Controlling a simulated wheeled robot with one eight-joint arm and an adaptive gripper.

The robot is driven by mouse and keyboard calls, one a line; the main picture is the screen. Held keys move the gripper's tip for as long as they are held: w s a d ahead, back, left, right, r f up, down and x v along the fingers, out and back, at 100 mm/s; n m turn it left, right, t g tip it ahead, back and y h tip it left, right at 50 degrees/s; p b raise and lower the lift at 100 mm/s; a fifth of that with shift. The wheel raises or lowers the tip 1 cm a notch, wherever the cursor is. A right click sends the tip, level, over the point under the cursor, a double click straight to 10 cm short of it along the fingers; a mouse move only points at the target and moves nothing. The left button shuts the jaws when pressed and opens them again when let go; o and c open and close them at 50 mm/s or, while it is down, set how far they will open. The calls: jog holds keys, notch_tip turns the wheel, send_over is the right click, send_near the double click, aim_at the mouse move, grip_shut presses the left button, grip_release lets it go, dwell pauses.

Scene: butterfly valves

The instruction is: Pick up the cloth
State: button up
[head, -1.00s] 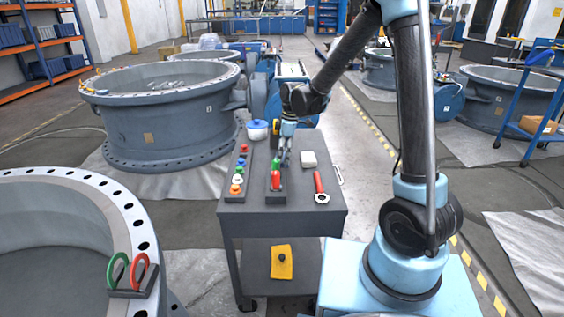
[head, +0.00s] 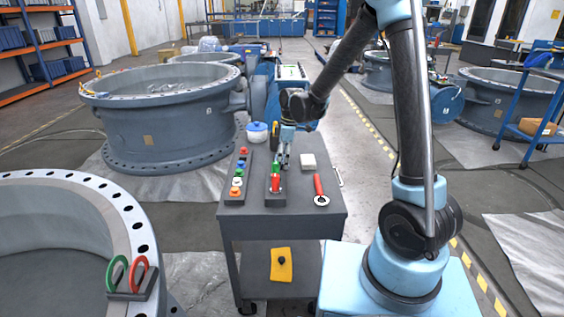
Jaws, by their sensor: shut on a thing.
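A yellow cloth-like sheet (head: 281,264) hangs or lies at the lower shelf of the grey cart, with a small dark knob-like thing on it. A small white folded-looking block (head: 308,161) lies on the cart top, right of my gripper; I cannot tell if it is cloth. My gripper (head: 281,165) points down over the cart top, at the dark strip with a green piece (head: 276,168) and a red piece (head: 275,183). It looks shut on the green piece, though the fingertips are small and partly blend with it. It is apart from both the white block and the yellow sheet.
The cart top (head: 300,207) also holds a strip of coloured knobs (head: 238,180), a red-handled tool (head: 320,189) and a blue-and-white pot (head: 257,132). Large flanged valve rings (head: 165,125) stand left. The cart's front top is clear.

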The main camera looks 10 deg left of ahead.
aim_at(283, 159)
notch_tip(283, 159, up, 10)
dwell(0.6)
